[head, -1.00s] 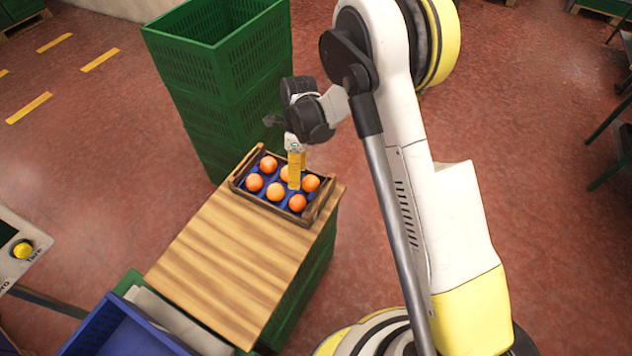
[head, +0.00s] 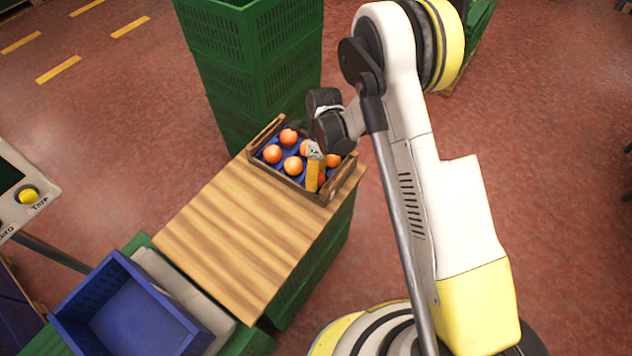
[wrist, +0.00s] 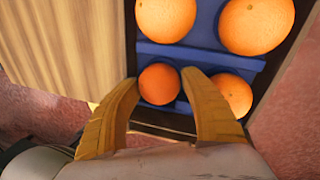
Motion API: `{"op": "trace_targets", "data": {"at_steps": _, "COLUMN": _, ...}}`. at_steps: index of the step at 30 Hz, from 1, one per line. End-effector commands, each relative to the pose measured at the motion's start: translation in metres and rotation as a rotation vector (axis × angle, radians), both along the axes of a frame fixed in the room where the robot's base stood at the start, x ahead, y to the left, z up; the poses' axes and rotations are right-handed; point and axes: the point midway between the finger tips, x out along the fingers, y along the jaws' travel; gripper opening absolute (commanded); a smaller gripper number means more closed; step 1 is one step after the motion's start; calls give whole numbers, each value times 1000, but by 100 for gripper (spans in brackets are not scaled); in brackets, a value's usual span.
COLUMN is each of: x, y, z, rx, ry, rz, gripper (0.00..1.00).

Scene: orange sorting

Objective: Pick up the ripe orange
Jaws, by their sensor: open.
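A small wooden crate (head: 262,131) with a blue liner holds several oranges at the far end of the wooden tabletop. My gripper (head: 312,188) is over the crate's near right corner, with its yellow fingers pointing down. In the wrist view, my gripper (wrist: 160,80) is open, with one fingertip on each side of an orange (wrist: 159,86) of slightly deeper colour. I cannot tell whether the fingers touch it. Other oranges (wrist: 257,22) lie beyond it and to the right (wrist: 231,95). In the head view the fingers largely hide the orange between them.
Tall stacked green crates (head: 250,60) stand just behind the wooden crate. The wooden tabletop (head: 240,235) is bare at the front. An empty blue bin (head: 130,310) lies at the lower left, near a panel with a yellow button (head: 28,195).

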Motion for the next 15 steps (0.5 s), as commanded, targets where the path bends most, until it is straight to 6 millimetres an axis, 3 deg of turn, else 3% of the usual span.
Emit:
{"op": "trace_targets", "data": {"at_steps": 5, "x": 0, "y": 1, "z": 0, "rx": 0, "ry": 0, "rz": 2, "gripper": 51}}
{"op": "trace_targets", "data": {"at_steps": 9, "x": 0, "y": 1, "z": 0, "rx": 0, "ry": -1, "rz": 1, "gripper": 14}}
{"op": "trace_targets", "data": {"at_steps": 15, "x": 0, "y": 0, "z": 0, "rx": -1, "ry": -2, "rz": 1, "gripper": 14}}
